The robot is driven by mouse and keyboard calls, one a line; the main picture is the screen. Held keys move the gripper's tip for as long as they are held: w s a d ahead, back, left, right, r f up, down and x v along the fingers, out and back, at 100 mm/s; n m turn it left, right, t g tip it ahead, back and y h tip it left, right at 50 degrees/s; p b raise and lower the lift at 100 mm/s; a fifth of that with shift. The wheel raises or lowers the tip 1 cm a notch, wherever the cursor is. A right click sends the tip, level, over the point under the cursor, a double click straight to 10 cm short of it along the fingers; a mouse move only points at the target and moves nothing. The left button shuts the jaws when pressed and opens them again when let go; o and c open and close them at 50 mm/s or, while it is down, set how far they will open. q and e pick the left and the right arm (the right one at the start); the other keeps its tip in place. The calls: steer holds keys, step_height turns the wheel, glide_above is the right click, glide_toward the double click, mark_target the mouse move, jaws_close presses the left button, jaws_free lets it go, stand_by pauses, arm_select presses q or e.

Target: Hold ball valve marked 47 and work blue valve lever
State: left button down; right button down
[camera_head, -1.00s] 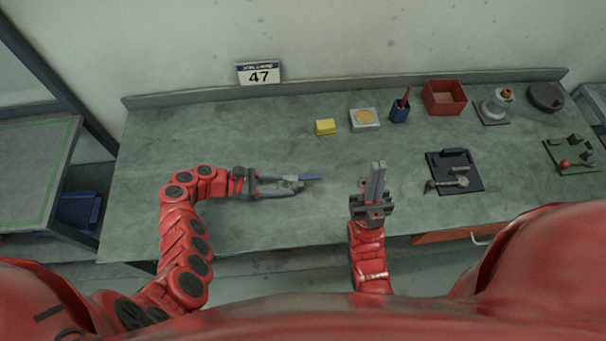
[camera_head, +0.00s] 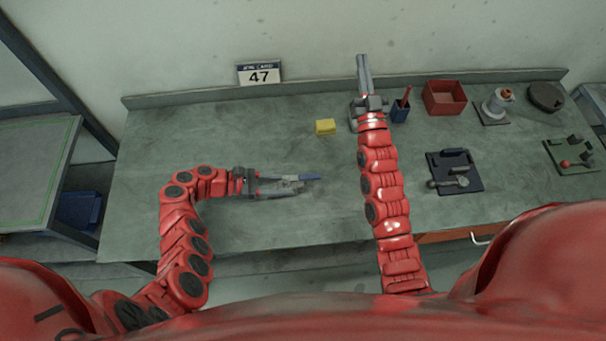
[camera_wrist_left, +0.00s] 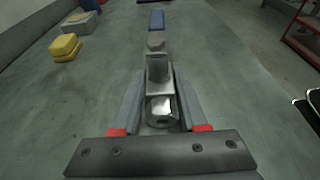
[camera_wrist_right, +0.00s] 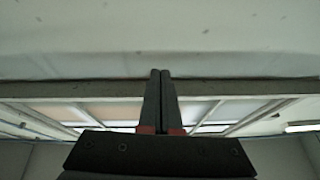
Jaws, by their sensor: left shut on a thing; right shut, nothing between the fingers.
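The ball valve (camera_wrist_left: 158,68) is a small grey metal body with a blue lever (camera_wrist_left: 156,20) pointing away from my left gripper. In the head view the blue lever (camera_head: 309,177) shows past my left fingertips. My left gripper (camera_head: 290,187) is shut on the valve body, low over the bench; its fingers (camera_wrist_left: 160,100) lie on both sides of the metal. My right gripper (camera_head: 362,62) is shut and empty, raised toward the back wall, well away from the valve. Its fingertips touch each other in the right wrist view (camera_wrist_right: 160,75). The sign marked 47 (camera_head: 259,75) stands at the bench's back edge.
A yellow block (camera_head: 325,127) lies behind the valve. A blue cup (camera_head: 400,111), a red bin (camera_head: 444,98) and a grey fitting (camera_head: 495,106) stand along the back. A dark plate (camera_head: 455,172) with parts lies at right. The bench's middle left is clear.

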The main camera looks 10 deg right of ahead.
steer(key=w+a+f+n+g+y, duration=0.3)
steer(key=a+f+n+g+y, duration=0.35)
steer(key=a+g, duration=0.5)
steer(key=s+a+f+n+g+h, duration=0.1)
steer(key=s+f+n+g+h, duration=0.15)
steer(key=s+f+g, duration=0.35)
steer(key=s+f+n+g+h, duration=0.1)
steer(key=s+n+g, duration=0.2)
steer(key=s, duration=0.6)
step_height(320, 180, down, 6)
steer(key=shift+w+f, duration=0.15)
steer(key=shift+a+f, duration=0.1)
stand_by(0.7)
steer(key=shift+f, duration=2)
steer(key=shift+s, duration=0.2)
